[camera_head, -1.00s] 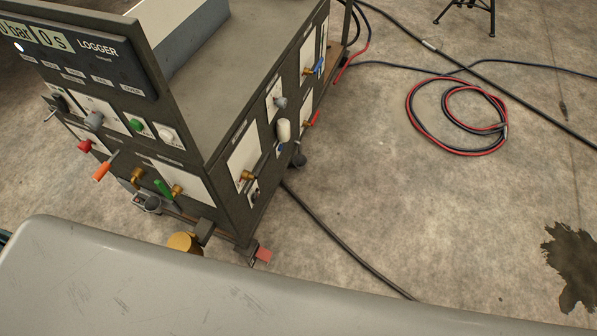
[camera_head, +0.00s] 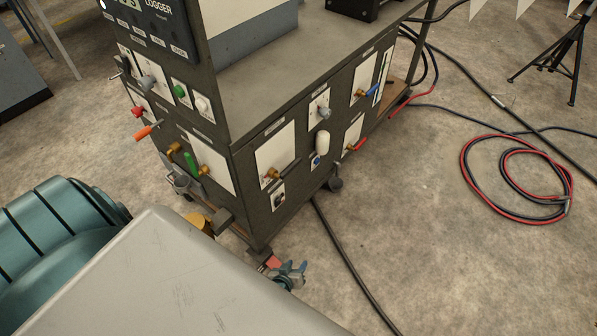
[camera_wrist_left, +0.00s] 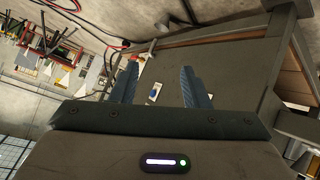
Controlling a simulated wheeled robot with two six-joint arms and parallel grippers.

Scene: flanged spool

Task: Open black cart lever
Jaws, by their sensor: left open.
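The dark cart (camera_head: 245,190) stands left of centre in the head view. A black lever (camera_head: 288,167) on a brass valve sticks out from a white plate on the cart's right side, slanting up to the right. My right gripper is not in view.
Blue (camera_head: 366,92) and red (camera_head: 356,147) levers and a white knob (camera_head: 322,141) sit near the black lever. A cable (camera_head: 345,255) runs over the floor. A red and black hose coil (camera_head: 515,185) lies at right. A teal ribbed body (camera_head: 50,245) is at lower left.

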